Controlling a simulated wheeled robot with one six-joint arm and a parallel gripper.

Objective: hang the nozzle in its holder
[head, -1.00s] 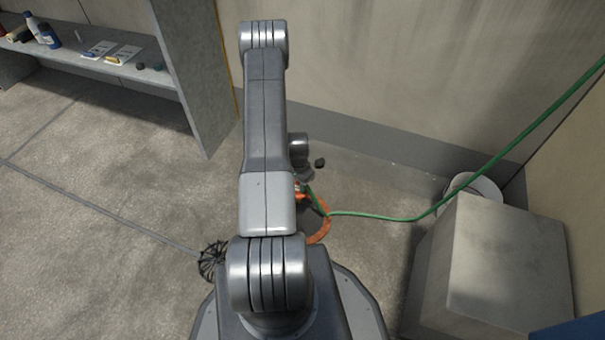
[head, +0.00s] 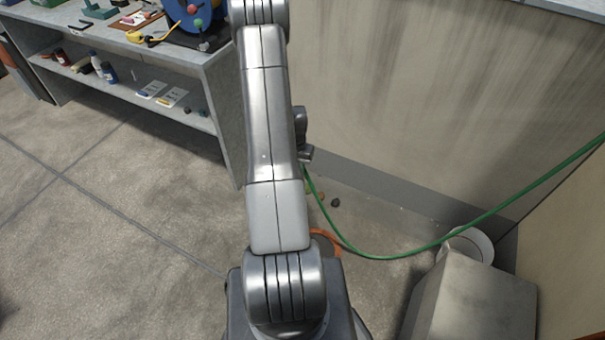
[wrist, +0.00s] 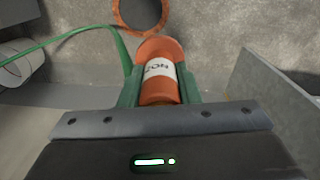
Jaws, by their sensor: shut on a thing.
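The nozzle (wrist: 158,68) is an orange cylinder with a white, partly legible label. In the wrist view it sits between the two green fingers of my gripper (wrist: 158,88), which is shut on it. A green hose (wrist: 78,34) runs in from the left and goes down behind the left finger; where it joins the nozzle is hidden. In the head view the hose (head: 400,256) sags from the upper right to behind my arm. My arm hides the gripper and nozzle there. I cannot make out the holder in either view.
An orange ring (head: 326,240) lies on the floor, partly behind my arm. A white bucket (head: 470,245) stands behind a grey block (head: 472,305) at the right. A grey shelf unit (head: 225,110) with several items stands at the left. A wall closes the back.

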